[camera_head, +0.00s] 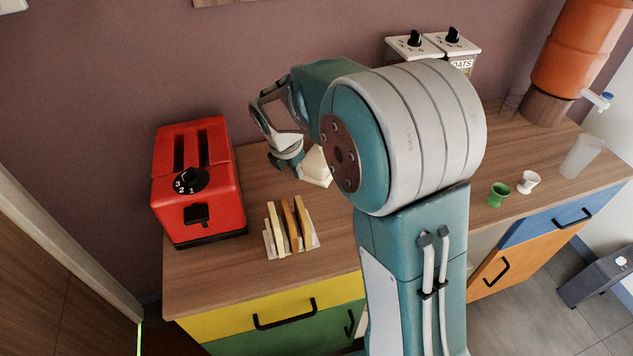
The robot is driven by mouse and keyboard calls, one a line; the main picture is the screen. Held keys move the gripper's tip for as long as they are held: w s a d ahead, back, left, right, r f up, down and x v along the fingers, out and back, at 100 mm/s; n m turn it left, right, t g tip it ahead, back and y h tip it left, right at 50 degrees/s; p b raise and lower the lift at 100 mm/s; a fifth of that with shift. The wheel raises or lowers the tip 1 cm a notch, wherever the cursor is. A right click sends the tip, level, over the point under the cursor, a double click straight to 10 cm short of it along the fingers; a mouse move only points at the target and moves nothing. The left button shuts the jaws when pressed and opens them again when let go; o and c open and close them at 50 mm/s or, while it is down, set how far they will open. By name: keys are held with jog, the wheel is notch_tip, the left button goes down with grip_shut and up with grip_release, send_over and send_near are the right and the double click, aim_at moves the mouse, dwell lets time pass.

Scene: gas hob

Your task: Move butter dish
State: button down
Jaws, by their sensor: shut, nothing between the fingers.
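A cream-white object (318,169), which looks like the butter dish, lies on the wooden counter (222,268) near the back wall. My arm hides its right part, so its full shape cannot be seen. My gripper (287,160) is shut and empty, just left of the cream object in the picture. From this angle I cannot tell whether the gripper touches it.
A red toaster (192,175) stands at the left. A toast rack (290,229) with several slices stands in front of my gripper. Green (497,194) and white (528,182) egg cups, a clear cup (581,157) and an orange dispenser (580,50) are at right.

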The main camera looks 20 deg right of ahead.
aim_at(318, 190)
jog(key=x, duration=1)
jog(key=shift+a, duration=0.15)
jog(key=shift+w+d, duration=0.25)
jog(key=shift+d, duration=0.35)
jog(key=shift+w+d, duration=0.3)
jog(key=shift+d, duration=0.3)
jog(key=shift+w+d, duration=0.4)
jog(key=shift+d, duration=0.25)
jog(key=w+d, duration=0.1)
jog(key=d, duration=0.2)
jog(key=w+d, duration=0.1)
jog(key=d, duration=0.1)
jog(key=shift+w, duration=0.35)
jog(key=shift+a, duration=0.1)
